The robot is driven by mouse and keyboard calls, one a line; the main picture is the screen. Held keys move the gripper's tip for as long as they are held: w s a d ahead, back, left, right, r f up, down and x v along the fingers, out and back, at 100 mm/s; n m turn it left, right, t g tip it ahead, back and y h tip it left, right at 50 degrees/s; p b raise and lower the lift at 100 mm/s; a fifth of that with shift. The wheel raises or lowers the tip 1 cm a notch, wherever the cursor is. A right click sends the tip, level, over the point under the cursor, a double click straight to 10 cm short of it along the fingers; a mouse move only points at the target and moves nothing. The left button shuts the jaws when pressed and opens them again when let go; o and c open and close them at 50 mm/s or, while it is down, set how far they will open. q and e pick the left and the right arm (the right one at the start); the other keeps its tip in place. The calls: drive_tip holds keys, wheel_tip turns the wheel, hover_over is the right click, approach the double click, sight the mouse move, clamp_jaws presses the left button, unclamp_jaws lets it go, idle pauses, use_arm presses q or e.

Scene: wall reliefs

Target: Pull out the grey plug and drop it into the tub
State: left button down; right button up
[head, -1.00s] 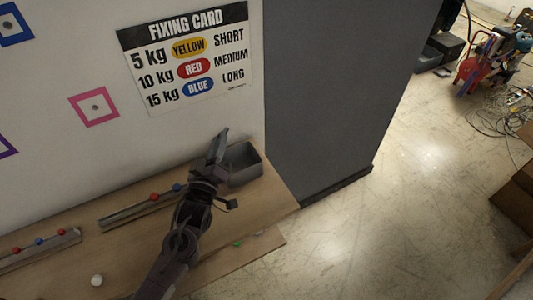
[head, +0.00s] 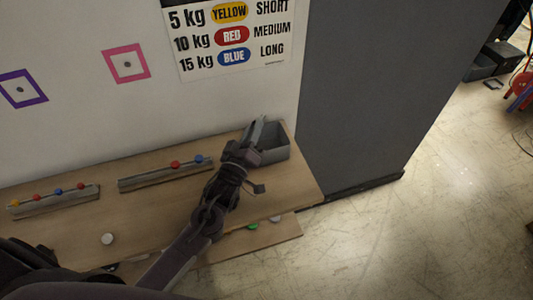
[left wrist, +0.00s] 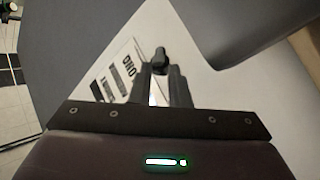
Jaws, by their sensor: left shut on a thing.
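My left gripper (head: 258,130) is at the right end of the wooden shelf, in front of or over the left part of the grey tub (head: 277,153). In the left wrist view, the left gripper (left wrist: 160,72) is shut on a small dark grey plug (left wrist: 160,58) with a rounded end showing at its fingertips. The plug cannot be made out in the head view. The tub is open at the top, and the gripper hides its left side. My right gripper is not in view.
Two rails with coloured balls (head: 55,200) (head: 165,175) and a white round piece (head: 107,238) are on the shelf (head: 150,215). Pink (head: 126,47) and purple (head: 44,98) squares with dark centres are on the wall. A dark grey panel (head: 370,90) stands right of the tub.

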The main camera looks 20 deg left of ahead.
use_arm(q)
drive_tip(key=c, duration=1.3)
unclamp_jaws()
drive_tip(key=b+v, duration=0.2)
drive_tip(key=v, duration=0.5)
drive_tip(key=shift+s+b, duration=0.35)
drive_tip(key=shift+s, duration=0.05)
